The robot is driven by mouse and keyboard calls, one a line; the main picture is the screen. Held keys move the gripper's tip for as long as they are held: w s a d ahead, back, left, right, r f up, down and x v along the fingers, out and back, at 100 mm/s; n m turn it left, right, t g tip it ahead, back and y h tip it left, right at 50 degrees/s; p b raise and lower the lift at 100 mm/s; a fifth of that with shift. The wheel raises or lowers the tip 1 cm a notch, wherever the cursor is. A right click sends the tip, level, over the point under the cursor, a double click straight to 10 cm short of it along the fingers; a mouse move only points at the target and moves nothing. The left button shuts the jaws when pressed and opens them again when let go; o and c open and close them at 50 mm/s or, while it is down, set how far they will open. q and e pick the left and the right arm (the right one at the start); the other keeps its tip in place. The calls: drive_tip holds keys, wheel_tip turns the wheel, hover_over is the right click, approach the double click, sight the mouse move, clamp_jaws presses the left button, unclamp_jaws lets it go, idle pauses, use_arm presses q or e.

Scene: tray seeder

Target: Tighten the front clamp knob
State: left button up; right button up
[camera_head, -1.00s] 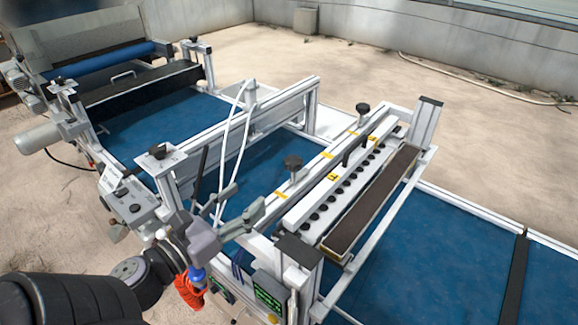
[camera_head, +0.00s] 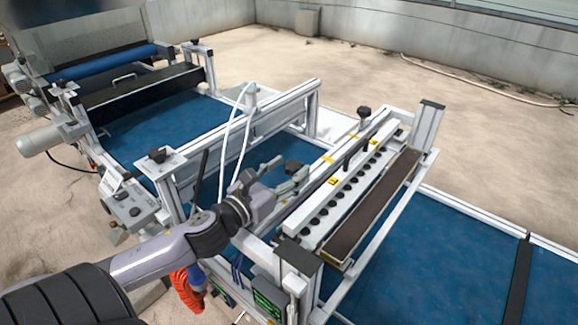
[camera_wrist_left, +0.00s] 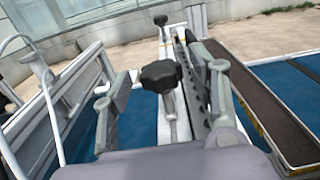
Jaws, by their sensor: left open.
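The front clamp knob is a black lobed knob (camera_head: 293,167) on the near part of the seeder's cross rail. In the left wrist view the knob (camera_wrist_left: 159,76) is upright on its post, ahead of my palm. My left gripper (camera_head: 284,177) comes in from the left and is open, with one finger on each side of the knob's line in the wrist view (camera_wrist_left: 165,85). I cannot tell whether a finger touches it. The head view partly hides the knob's lower part behind a finger. My right gripper is not in view.
A second black clamp knob (camera_head: 364,112) stands farther along the rail. A white seeding bar (camera_head: 312,222) with a row of black caps and a black handle lies right of the fingers. A white hose (camera_head: 229,140) hangs to the left. Blue belt (camera_head: 425,270) lies below.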

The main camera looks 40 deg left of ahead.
use_arm(q)
drive_tip(key=shift+w, duration=0.4)
drive_tip(key=shift+c, duration=0.6)
drive_tip(key=c, duration=1)
